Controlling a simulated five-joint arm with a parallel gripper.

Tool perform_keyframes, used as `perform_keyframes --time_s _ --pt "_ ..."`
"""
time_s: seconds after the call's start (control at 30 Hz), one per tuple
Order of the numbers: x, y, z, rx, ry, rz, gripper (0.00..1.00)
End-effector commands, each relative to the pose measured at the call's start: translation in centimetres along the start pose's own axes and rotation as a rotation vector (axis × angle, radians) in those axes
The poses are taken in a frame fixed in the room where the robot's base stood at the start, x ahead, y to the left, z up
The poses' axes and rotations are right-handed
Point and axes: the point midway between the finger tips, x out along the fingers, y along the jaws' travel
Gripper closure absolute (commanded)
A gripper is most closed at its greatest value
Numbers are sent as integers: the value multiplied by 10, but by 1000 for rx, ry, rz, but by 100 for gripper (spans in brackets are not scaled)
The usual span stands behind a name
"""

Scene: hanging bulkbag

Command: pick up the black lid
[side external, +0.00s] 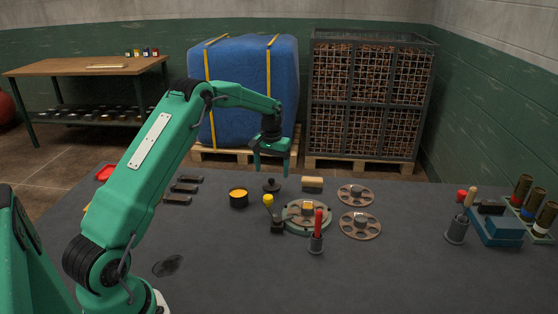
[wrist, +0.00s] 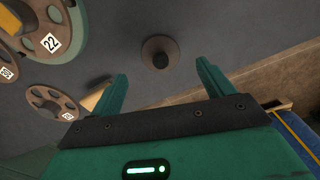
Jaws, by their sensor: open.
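The black lid (side external: 271,186) is a small dark disc with a knob on top, lying on the grey table beside the dark pot. It also shows in the wrist view (wrist: 147,51), knob up, just beyond the gap between my fingertips. My gripper (side external: 272,173) is open and empty, pointing down above the lid and apart from it. Its two green fingers also show in the wrist view (wrist: 161,72), spread on either side.
A dark pot with yellow contents (side external: 238,199) stands left of the lid, and a tan block (side external: 312,184) lies to its right. A yellow-knobbed tool (side external: 270,208), a round fixture (side external: 294,228), a red-handled tool (side external: 318,228) and spoked discs (side external: 358,232) are nearer the camera.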

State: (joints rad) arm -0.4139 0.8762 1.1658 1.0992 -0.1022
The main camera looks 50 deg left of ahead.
Motion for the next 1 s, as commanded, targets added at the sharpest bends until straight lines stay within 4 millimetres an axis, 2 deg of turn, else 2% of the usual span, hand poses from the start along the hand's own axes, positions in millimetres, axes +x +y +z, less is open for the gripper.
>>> perform_keyframes --time_s 0.27,0.63,1.0 --pt "8 0 0 0 -2 0 20" --pt "47 -2 0 0 -3 0 20" --pt "52 -1 -1 0 0 0 20"
